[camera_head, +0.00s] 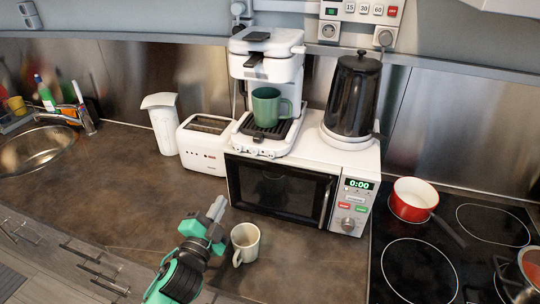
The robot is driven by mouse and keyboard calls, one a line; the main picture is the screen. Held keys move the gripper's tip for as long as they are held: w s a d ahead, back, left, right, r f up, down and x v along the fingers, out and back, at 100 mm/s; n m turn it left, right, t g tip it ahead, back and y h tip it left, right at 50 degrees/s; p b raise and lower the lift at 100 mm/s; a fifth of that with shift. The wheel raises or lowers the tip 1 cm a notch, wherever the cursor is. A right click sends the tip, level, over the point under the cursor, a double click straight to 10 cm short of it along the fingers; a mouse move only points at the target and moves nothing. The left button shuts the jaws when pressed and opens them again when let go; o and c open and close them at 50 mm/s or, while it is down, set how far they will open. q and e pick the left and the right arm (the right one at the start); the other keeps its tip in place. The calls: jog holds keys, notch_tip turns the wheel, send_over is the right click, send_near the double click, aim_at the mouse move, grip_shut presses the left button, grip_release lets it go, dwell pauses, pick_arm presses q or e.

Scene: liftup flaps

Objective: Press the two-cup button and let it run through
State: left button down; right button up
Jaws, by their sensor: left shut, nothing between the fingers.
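The white coffee machine (266,66) stands on top of the microwave. A green mug (266,107) sits on its dark drip grate under the spout. A row of small buttons (257,151) runs along the front edge of the machine's base; their symbols are too small to read, so I cannot tell which is the two-cup one. My left gripper (217,207) is shut and empty. It is over the counter in front of the microwave, below and to the left of the buttons and apart from them. My right gripper is out of view.
A cream mug (246,241) stands on the counter just right of my left gripper. The microwave (280,190) carries a black kettle (353,95) too. A toaster (205,141) and white container (161,123) stand left. The hob (430,255) with a red pan (415,199) is right.

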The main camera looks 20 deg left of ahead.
aim_at(271, 155)
pick_arm(q)
jog(key=d+r+m+g+h, duration=0.2)
jog(key=d+r+m+h, duration=0.5)
jog(key=m+h, duration=0.8)
jog(key=shift+w+d+m, duration=0.15)
jog(key=shift+d+m, duration=0.35)
jog(key=shift+m, duration=1.1)
jog(key=shift+r, duration=0.1)
jog(key=w, duration=0.8)
jog(key=shift+w+d+b, duration=0.15)
jog(key=shift+w+b, duration=0.15)
jog(key=shift+w, duration=0.1)
jog(key=shift+w, duration=0.15)
jog(key=shift+w, duration=0.3)
